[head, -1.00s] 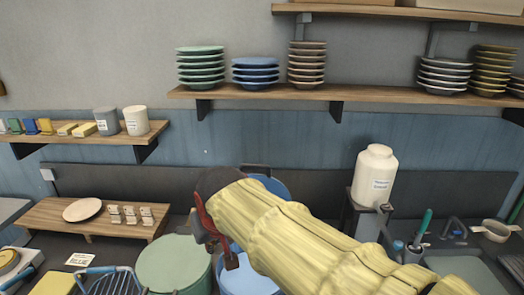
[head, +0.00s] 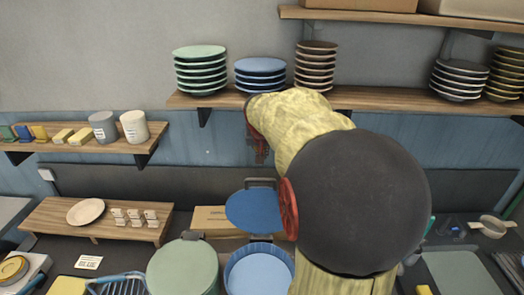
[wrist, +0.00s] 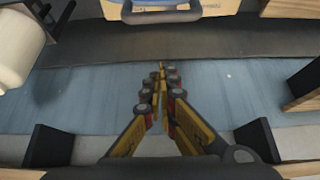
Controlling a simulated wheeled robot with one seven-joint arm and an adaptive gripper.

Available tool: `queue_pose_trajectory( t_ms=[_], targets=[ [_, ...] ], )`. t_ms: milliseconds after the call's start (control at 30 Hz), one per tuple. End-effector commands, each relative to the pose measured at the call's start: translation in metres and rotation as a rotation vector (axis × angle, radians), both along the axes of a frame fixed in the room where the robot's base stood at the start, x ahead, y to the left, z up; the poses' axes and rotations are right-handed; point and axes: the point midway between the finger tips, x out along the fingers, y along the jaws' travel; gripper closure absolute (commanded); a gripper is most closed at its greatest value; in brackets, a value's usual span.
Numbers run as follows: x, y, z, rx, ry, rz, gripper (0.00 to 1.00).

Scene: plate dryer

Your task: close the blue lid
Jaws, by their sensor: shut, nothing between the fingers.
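The blue lid (head: 253,212) stands open, tilted up behind the blue bin (head: 258,272), with a dark handle or bracket at its top. The bin's open inside shows. My gripper (head: 260,155) is in front of the wall, above the lid in the picture and apart from it. In the wrist view my gripper (wrist: 161,75) has its fingers together and holds nothing. A blue rim with a dark handle, likely the blue lid (wrist: 160,13), shows at the top of that view, away from the fingertips. My arm covers the area right of the bin.
A green lidded bin (head: 183,270) stands left of the blue one. A cardboard box (head: 210,219) is behind the lid. A wall shelf (head: 380,99) with plate stacks is close to my gripper. A wire rack (head: 122,284) stands at the front left.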

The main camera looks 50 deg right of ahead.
Motion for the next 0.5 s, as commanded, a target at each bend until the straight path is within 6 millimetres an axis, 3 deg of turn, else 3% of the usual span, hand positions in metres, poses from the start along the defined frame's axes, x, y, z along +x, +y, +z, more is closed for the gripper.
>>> queue_pose_trajectory(
  t_ms=[333, 500],
  targets=[
    [0.02, -0.025, -0.049, 0.002, 0.001, 0.0, 1.0],
    [0.005, -0.005, -0.051, 0.0, -0.002, 0.001, 1.0]
  ],
)
